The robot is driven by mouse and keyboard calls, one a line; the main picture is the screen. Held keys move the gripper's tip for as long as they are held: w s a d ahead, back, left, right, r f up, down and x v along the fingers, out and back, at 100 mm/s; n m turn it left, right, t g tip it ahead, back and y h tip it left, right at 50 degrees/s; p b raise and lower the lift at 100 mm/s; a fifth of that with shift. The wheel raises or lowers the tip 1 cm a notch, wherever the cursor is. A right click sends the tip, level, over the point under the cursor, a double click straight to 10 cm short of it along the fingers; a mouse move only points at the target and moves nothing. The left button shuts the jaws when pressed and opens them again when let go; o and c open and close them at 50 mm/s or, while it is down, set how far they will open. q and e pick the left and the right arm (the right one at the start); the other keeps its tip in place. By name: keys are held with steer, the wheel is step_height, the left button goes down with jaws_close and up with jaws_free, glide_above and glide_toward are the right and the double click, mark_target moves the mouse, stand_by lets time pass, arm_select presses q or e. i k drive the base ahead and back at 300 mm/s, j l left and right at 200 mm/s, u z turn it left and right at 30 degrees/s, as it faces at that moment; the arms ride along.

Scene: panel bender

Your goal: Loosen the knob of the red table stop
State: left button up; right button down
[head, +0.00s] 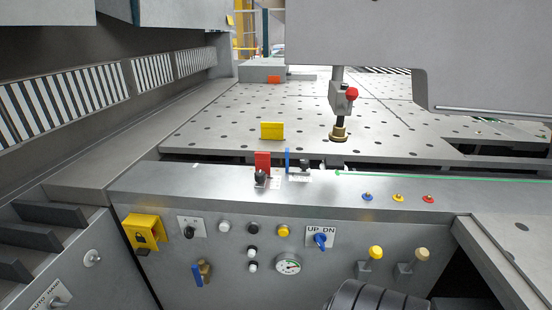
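The red table stop (262,160) stands upright on the ledge at the front edge of the perforated table. Its black knob (261,176) sits just below and in front of the red plate. Whether the knob is tight or loose cannot be told from this view. Neither of my grippers is in view. A dark ribbed part at the bottom edge may be part of my own arm.
A blue stop (287,161) with a dark knob (305,164) stands just right of the red one. A yellow block (272,130) lies behind. The front panel carries buttons, a gauge (288,265) and levers.

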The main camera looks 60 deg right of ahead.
mark_target(260, 175)
steer(key=z, duration=1.65)
